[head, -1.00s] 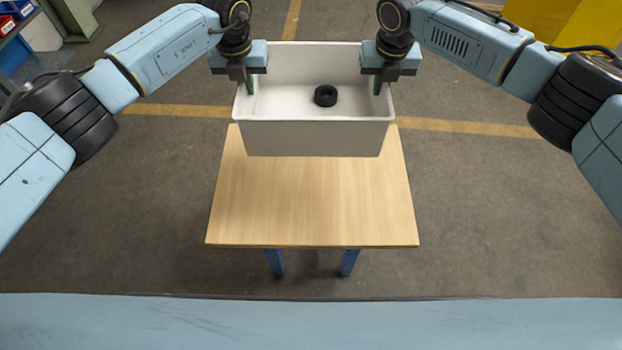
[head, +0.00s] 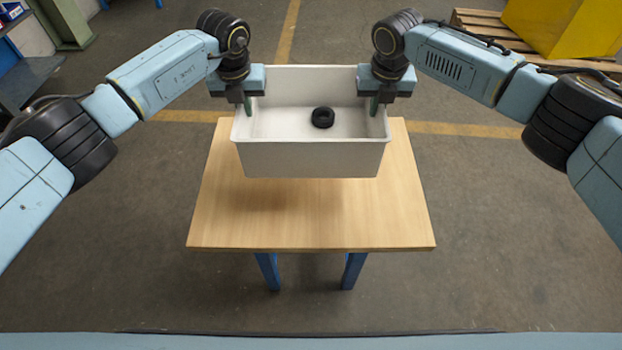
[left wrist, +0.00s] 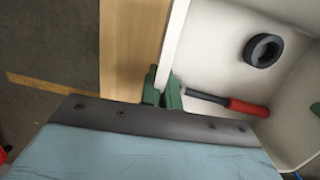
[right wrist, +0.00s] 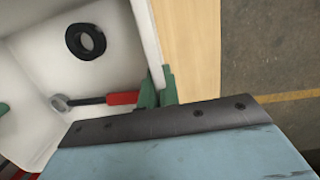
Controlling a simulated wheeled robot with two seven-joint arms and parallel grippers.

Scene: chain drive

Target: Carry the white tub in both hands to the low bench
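The white tub (head: 312,159) hangs level over the back half of the low bench (head: 310,225), a wooden top on blue legs. A shadow on the wood in front suggests it is a little above the top. My left gripper (head: 247,104) is shut on the tub's left wall; its green fingers (left wrist: 162,92) straddle that wall in the left wrist view. My right gripper (head: 374,104) is shut on the right wall, also seen in the right wrist view (right wrist: 157,92). A black ring (head: 323,117) and a red-handled tool (right wrist: 122,98) lie inside. The tub's underside is hidden.
A yellow box (head: 570,30) on a wooden pallet (head: 490,24) stands at the back right. A green stand (head: 65,22) and a dark table-like surface (head: 28,80) are at the back left. The floor around the bench is clear.

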